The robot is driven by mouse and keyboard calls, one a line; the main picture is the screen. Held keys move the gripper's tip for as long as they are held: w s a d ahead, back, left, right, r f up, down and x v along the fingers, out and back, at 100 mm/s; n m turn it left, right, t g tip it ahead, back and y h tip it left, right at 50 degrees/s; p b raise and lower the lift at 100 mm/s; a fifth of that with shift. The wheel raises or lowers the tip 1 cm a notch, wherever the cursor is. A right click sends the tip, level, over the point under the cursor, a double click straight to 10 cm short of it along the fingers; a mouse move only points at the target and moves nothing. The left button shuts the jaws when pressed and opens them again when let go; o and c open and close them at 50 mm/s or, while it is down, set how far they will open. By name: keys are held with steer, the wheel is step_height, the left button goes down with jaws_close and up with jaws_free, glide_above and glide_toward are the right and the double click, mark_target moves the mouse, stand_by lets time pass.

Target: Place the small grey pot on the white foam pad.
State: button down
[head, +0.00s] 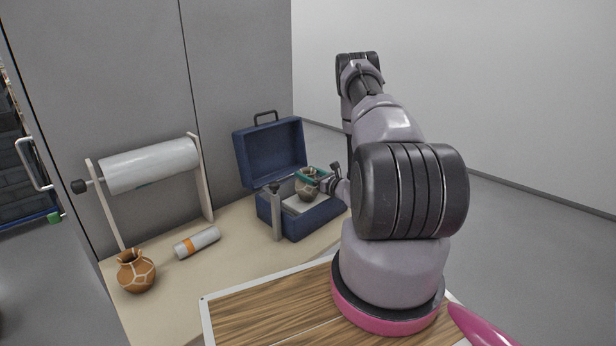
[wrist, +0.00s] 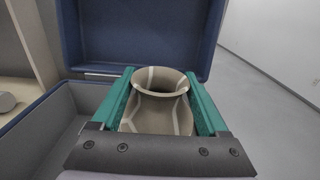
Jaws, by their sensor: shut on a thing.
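The small grey pot (head: 308,190), grey-brown with pale seam lines, is upright in my gripper (head: 312,174). In the wrist view the pot (wrist: 157,112) sits between the two green fingers, one on each side of it, and its open mouth faces up. The gripper is shut on it. The white foam pad (head: 292,206) shows partly inside the open blue case. The pot hangs over or stands at the pad and hides part of it. I cannot tell whether the pot's base touches the pad.
The blue case (head: 322,217) has its lid (head: 270,153) raised behind the pot. A grey upright post (head: 276,214) stands at its front left. A brown pot (head: 136,272), a banded cylinder (head: 197,242) and a roll on a stand (head: 150,165) are to the left. Bare table lies between.

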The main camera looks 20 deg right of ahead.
steer(key=shift+f, duration=0.35)
steer(key=shift+f, duration=0.15)
jaws_free()
